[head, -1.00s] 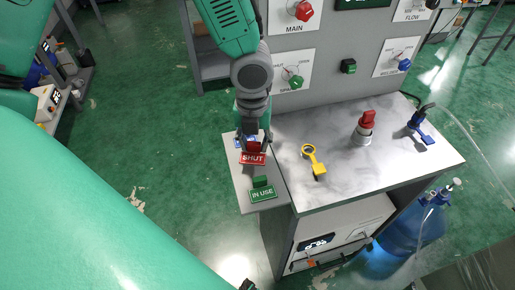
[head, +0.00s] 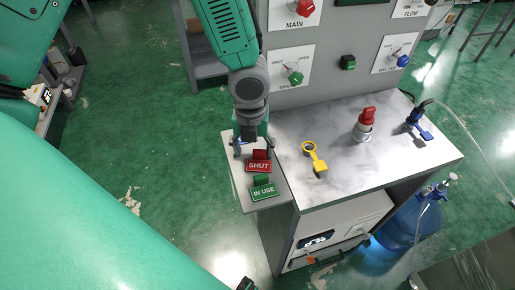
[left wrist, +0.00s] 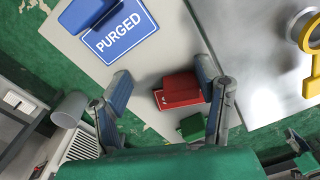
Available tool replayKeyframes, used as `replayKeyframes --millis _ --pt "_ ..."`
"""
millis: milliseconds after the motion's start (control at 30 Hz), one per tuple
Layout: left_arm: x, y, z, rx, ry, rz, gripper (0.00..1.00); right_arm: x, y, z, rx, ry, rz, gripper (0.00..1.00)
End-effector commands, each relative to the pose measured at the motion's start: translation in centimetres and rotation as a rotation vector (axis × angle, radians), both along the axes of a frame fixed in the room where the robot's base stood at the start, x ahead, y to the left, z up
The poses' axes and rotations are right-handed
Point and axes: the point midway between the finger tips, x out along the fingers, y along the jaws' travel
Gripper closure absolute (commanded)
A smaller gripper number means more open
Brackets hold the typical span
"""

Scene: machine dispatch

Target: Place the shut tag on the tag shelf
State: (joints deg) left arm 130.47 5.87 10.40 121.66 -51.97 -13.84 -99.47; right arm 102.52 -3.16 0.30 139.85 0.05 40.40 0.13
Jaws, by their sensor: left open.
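The red shut tag (head: 258,166) rests on the grey tag shelf (head: 242,190), its lettering facing me, just behind the green IN USE tag (head: 264,190). My left gripper (head: 251,142) is open just behind the shut tag, apart from its upright red grip. In the left wrist view the open fingers of the left gripper (left wrist: 165,78) are spread, with the shut tag (left wrist: 180,92) near the right finger and nothing held. The blue PURGED tag (left wrist: 118,36) lies farther along the shelf; in the head view the gripper mostly hides it.
A marbled worktop (head: 340,165) adjoins the shelf. It bears a yellow ring-ended piece (head: 315,158), a red-handled piece (head: 366,122) and a blue piece (head: 418,124). A grey panel with knobs (head: 340,60) rises behind. A blue bottle (head: 400,225) stands at right.

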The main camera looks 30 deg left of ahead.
Motion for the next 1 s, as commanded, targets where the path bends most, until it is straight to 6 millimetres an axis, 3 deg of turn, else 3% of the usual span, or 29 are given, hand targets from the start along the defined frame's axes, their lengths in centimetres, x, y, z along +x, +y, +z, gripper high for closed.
replayKeyframes --millis 400,533,1000 --pt "0.0 0.0 -0.2 0.016 0.006 0.007 0.52 0.0 0.0 -0.1 -0.001 0.000 -0.001 1.00" --pt "0.0 -0.1 0.6 0.010 0.004 0.007 0.52 0.0 0.0 0.1 -0.001 0.000 -0.001 1.00" --pt "-0.1 -0.2 10.1 0.011 -0.002 0.005 0.52 0.0 0.0 1.8 0.000 0.000 -0.001 1.00"
